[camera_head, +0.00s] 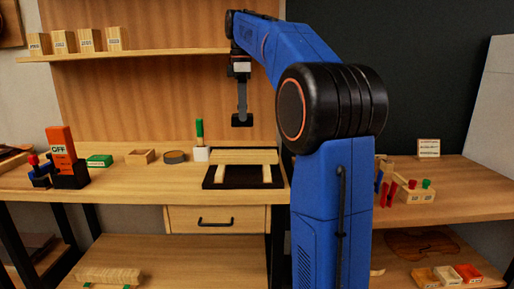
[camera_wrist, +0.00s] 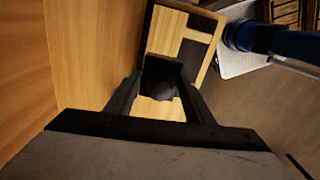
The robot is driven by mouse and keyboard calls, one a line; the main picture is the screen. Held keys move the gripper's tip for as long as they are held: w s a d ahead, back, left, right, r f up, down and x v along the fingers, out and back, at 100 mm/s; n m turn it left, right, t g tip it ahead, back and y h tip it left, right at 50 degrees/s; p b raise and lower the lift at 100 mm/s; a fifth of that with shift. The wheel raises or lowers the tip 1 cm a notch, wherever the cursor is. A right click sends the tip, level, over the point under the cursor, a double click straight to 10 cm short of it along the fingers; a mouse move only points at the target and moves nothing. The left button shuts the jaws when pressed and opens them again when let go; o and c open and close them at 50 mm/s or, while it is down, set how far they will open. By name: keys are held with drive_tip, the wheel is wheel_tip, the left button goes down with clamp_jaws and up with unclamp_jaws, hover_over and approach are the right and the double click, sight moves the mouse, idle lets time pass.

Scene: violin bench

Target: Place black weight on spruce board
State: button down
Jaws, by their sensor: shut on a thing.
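My gripper (camera_head: 242,112) hangs pointing down, high above the workbench in the head view. It is shut on the black weight (camera_head: 242,121), a small dark block at its tips. In the wrist view the black weight (camera_wrist: 161,76) sits between the two fingers. A pale plank, which looks like the spruce board (camera_head: 244,157), lies across the back of a black mat (camera_head: 212,181) on the bench, with two pale strips in front of it. The black weight is well above these and touches nothing below. In the wrist view it hides part of the pale wood beneath.
Left of the mat stand a white holder with a green-handled tool (camera_head: 200,140), a dark round disc (camera_head: 175,157), a small wooden box (camera_head: 140,157) and an orange OFF block (camera_head: 61,150). A shelf (camera_head: 150,52) with several wooden blocks runs along the back wall.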

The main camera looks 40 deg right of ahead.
drive_tip(key=shift+s+d+f, duration=0.1)
drive_tip(key=shift+f, duration=0.25)
wheel_tip(320, 180, down, 4)
drive_tip(key=shift+d+r, duration=0.1)
drive_tip(key=shift+r, duration=0.15)
drive_tip(key=shift+f, duration=2.75)
drive_tip(key=shift+f, duration=0.15)
drive_tip(key=c, duration=0.8)
unclamp_jaws()
drive_tip(key=shift+c, duration=0.2)
wheel_tip(320, 180, up, 12)
drive_tip(key=shift+r, duration=0.1)
